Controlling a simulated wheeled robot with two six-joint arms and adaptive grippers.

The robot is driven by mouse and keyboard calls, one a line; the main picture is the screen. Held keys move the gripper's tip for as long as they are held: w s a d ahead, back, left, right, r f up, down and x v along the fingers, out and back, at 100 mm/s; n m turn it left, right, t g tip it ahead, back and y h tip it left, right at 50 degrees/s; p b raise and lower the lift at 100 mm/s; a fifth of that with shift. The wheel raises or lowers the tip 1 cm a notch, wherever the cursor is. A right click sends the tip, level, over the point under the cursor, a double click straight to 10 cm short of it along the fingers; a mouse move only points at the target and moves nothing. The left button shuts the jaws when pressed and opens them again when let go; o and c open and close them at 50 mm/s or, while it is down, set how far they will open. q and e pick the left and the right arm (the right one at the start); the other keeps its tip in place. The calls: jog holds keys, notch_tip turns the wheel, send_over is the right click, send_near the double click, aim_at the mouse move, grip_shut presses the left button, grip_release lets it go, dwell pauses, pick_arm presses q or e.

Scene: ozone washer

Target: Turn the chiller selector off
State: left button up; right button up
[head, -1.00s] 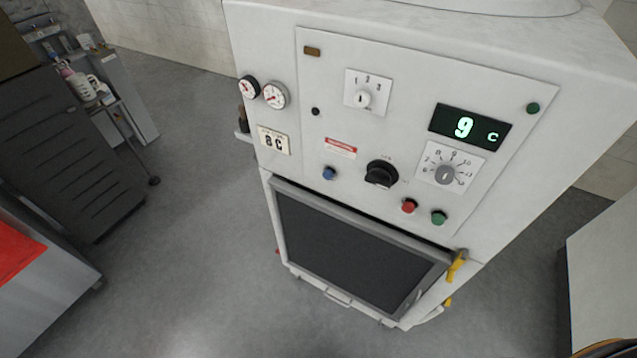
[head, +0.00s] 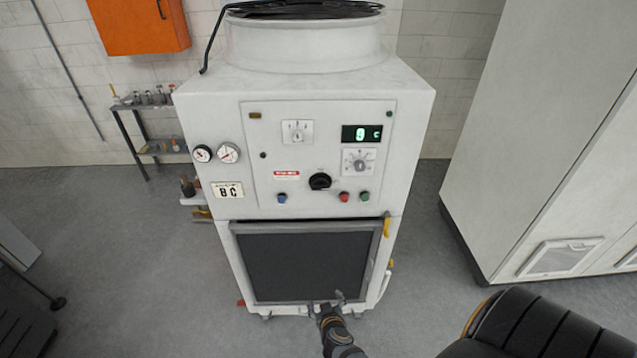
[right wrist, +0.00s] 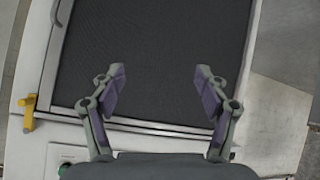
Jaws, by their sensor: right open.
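The white chiller cabinet (head: 410,100) stands ahead with its control panel facing me. The black selector knob (head: 320,181) sits at the lower middle of the panel, its grip lying roughly sideways. Its label is too small to read. A smaller white selector (head: 297,136) is at upper left of the panel, and a numbered dial (head: 360,162) is at right. My right gripper (head: 325,303) is low before the dark grille, well below the knob. In the right wrist view my right gripper (right wrist: 160,85) is open and empty over the grille. My left gripper is out of view.
The display (head: 367,133) reads 9 C. Blue (head: 282,198), red (head: 344,197) and green (head: 365,196) buttons flank the knob. A yellow handle (head: 387,226) juts beside the grille (head: 305,265). A tall white cabinet (head: 530,130) stands at right.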

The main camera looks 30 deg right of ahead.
jog(key=w+d+r+m+t+h+p, duration=0.1)
jog(key=w+r+t, duration=0.15)
jog(key=r, duration=0.75)
jog(key=w+d+r+m+t+h+p, duration=0.15)
jog(key=w+r, duration=0.25)
jog(key=r, duration=0.6)
jog(key=m+t+h, duration=0.1)
jog(key=m+h, duration=0.1)
jog(key=h, duration=0.1)
send_near(321, 188)
jog(key=shift+y, duration=0.25)
jog(key=p+x, duration=0.5)
jog(key=x, duration=0.3)
jog(key=shift+w+d+r, duration=0.1)
jog(key=shift+d+r, duration=0.05)
jog(key=shift+d, duration=0.05)
jog(key=shift+w+d, duration=0.25)
jog(key=shift+w, duration=0.15)
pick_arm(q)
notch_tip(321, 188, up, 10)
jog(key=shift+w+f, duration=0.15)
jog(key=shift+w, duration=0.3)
pick_arm(e)
jog(key=shift+c, duration=0.4)
